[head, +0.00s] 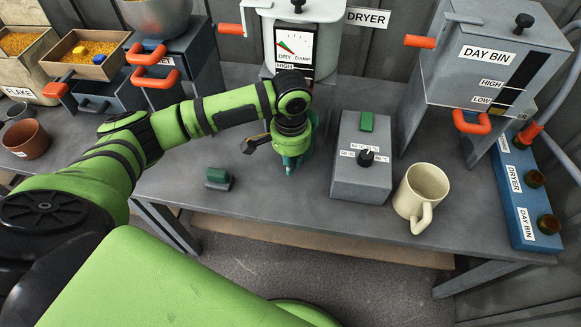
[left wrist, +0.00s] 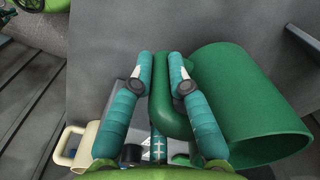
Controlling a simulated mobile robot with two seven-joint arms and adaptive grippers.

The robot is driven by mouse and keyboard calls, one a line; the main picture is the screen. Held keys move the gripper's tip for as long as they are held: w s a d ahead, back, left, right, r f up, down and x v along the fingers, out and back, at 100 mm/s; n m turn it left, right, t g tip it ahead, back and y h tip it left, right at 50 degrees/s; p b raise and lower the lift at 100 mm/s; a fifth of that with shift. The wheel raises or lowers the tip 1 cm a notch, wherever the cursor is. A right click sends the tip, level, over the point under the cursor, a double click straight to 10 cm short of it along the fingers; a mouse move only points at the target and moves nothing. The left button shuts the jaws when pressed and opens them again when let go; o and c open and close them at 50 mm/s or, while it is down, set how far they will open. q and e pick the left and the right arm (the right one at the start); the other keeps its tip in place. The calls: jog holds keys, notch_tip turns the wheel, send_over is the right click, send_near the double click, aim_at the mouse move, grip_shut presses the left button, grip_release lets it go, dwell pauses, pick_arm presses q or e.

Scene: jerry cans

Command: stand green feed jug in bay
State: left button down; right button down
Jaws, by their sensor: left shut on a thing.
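My left gripper (head: 291,168) reaches down over the middle of the grey bench, in front of the dryer. In the left wrist view my left gripper (left wrist: 160,82) has its two teal fingers closed on the handle of the green feed jug (left wrist: 235,95). The jug's round body lies to the right of the fingers, with its wide rim at lower right. In the head view the jug is mostly or wholly hidden behind my wrist and gripper, so I cannot tell whether it touches the bench. No bay is clearly marked. My right gripper is not in view.
A grey control box (head: 361,160) and a cream mug (head: 421,195) stand right of the gripper. A small dark green block (head: 218,179) lies to its left. The dryer (head: 302,42) stands behind, the day bin (head: 495,62) and a blue rack (head: 524,200) at right.

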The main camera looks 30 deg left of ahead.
pick_arm(q)
jog(key=shift+f, duration=1.4)
jog(key=c, duration=1.2)
grip_release()
jog(key=shift+f, duration=0.15)
